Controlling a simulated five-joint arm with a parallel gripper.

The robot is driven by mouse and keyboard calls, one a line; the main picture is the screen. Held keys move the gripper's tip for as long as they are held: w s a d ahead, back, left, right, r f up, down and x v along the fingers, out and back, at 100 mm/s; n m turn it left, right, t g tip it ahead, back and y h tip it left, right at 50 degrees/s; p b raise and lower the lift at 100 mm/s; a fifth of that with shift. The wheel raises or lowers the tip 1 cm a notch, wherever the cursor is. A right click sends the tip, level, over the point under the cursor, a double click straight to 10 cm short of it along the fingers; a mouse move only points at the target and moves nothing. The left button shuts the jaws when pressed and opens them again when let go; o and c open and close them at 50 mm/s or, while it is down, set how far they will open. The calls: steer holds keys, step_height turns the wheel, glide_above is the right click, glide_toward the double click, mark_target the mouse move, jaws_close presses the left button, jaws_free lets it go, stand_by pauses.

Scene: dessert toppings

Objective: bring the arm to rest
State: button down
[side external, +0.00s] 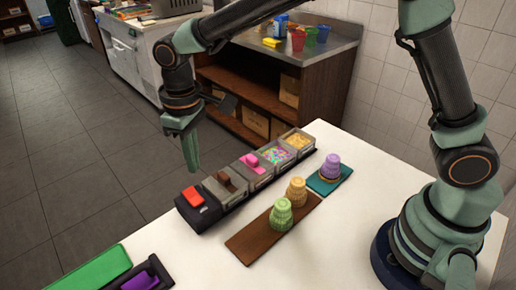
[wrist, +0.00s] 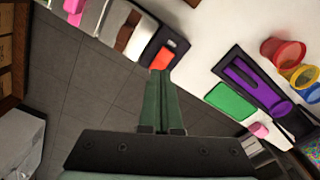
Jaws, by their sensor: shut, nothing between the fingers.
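My gripper (side external: 188,165) points down at the far left edge of the white table, above and beside the end of the topping row. Its fingers are shut together and empty. In the wrist view the closed green fingers (wrist: 162,82) reach up toward the red item (wrist: 161,59) at the end of the row, which also shows in the side view (side external: 194,196). A black tray (side external: 190,220) holds a row of topping bins (side external: 223,187). Whether the fingertips touch the tray cannot be told.
Green (side external: 280,213) and tan (side external: 296,190) cup-shaped desserts stand on a brown board (side external: 250,241). A purple one (side external: 330,167) stands on a teal board (side external: 343,177). A green slab (side external: 88,271) and a purple scoop (side external: 140,281) in a dark tray lie at the near left. The table's front middle is clear.

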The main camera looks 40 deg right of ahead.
steer(key=s+d+r+m+t, duration=0.2)
steer(key=s+d+r+m, duration=0.1)
steer(key=d+r, duration=0.75)
steer(key=s+d+m+t, duration=0.2)
steer(key=s+d+t, duration=0.1)
steer(key=s+d, duration=0.6)
steer(key=d, duration=0.3)
steer(key=shift+d+m, duration=0.4)
steer(key=shift+r, duration=0.1)
